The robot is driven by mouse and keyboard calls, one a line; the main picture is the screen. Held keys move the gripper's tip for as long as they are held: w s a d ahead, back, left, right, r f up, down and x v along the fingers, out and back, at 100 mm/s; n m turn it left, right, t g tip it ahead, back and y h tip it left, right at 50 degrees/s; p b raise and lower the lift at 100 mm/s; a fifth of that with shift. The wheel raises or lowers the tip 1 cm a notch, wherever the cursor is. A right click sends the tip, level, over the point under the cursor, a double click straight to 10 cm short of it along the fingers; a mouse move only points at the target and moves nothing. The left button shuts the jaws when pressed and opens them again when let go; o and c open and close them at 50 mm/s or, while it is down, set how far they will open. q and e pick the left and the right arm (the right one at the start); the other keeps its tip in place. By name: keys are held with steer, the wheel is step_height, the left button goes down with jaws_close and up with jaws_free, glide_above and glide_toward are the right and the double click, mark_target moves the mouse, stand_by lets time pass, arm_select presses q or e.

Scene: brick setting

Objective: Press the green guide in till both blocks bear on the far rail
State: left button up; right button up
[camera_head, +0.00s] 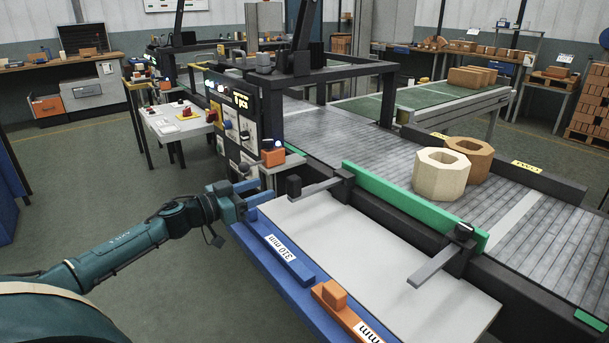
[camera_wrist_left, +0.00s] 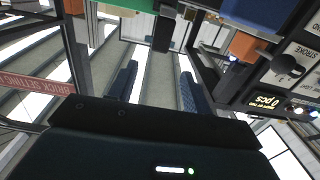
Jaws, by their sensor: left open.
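The green guide (camera_head: 405,204) stands along the near side of the roller conveyor. Its two grey bars, at left (camera_head: 316,188) and right (camera_head: 434,268), reach over the pale table. A cream octagonal block (camera_head: 441,176) sits on the rollers beyond the guide, with a strip of rollers between. A brown block (camera_head: 478,155) is behind it, partly hidden, close to the dark far rail (camera_head: 548,185); I cannot tell whether it touches. My left gripper (camera_head: 258,193) is open and empty at the table's left corner, short of the left bar; its fingers show in the left wrist view (camera_wrist_left: 157,85). My right gripper is out of view.
A blue spacer marked 310 mm (camera_head: 274,252) and an orange spacer (camera_head: 347,312) lie on the blue ledge along the table's near edge. A control panel (camera_head: 237,127) and dark frame stand behind my left gripper. The pale table (camera_head: 365,250) is mostly clear.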

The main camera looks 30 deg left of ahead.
arm_select(q)
steer(key=x, duration=1.2)
steer(key=shift+w+d+r, duration=0.1)
steer(key=shift+w+d, duration=0.05)
steer(key=shift+d, duration=0.05)
jaws_close()
